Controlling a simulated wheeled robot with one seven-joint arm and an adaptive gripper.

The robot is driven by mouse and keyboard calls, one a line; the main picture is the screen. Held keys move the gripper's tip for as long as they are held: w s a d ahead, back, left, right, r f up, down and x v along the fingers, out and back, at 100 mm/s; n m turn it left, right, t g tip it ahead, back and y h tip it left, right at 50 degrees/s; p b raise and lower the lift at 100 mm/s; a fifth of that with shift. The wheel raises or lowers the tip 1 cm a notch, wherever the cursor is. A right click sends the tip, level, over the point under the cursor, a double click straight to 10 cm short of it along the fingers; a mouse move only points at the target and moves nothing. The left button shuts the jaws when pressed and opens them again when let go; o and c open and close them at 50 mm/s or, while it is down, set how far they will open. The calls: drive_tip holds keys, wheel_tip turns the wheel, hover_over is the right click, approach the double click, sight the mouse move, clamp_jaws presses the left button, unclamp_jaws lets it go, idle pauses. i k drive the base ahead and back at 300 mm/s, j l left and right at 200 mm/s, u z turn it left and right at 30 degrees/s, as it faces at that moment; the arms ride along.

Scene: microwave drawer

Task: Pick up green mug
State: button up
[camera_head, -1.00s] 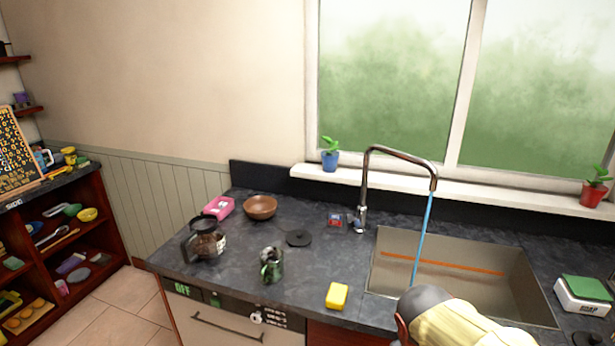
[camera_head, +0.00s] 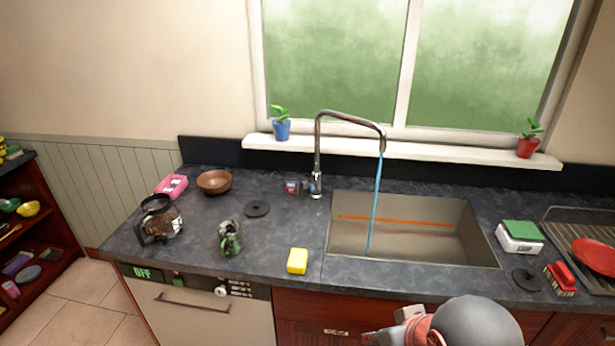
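A green mug (camera_head: 231,238) with a mottled, partly see-through look stands on the dark counter, left of the yellow sponge and right of the glass coffee pot. In the head view, part of my arm shows at the bottom, right of centre.
A coffee pot (camera_head: 160,220) stands left of the mug. A brown bowl (camera_head: 214,181), a pink box (camera_head: 171,186) and a black disc (camera_head: 257,209) lie behind. A yellow sponge (camera_head: 297,261) lies to the right. The tall faucet (camera_head: 318,150) runs water into the sink (camera_head: 470,245).

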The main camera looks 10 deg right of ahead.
sight(229, 232)
drive_tip(key=i+j, duration=0.25)
drive_tip(key=j, duration=0.15)
drive_tip(key=i+j, duration=0.25)
drive_tip(key=j, duration=0.15)
drive_tip(key=i+j, duration=0.2)
drive_tip(key=j, duration=0.2)
drive_tip(key=i+j, duration=0.25)
drive_tip(key=j, duration=0.15)
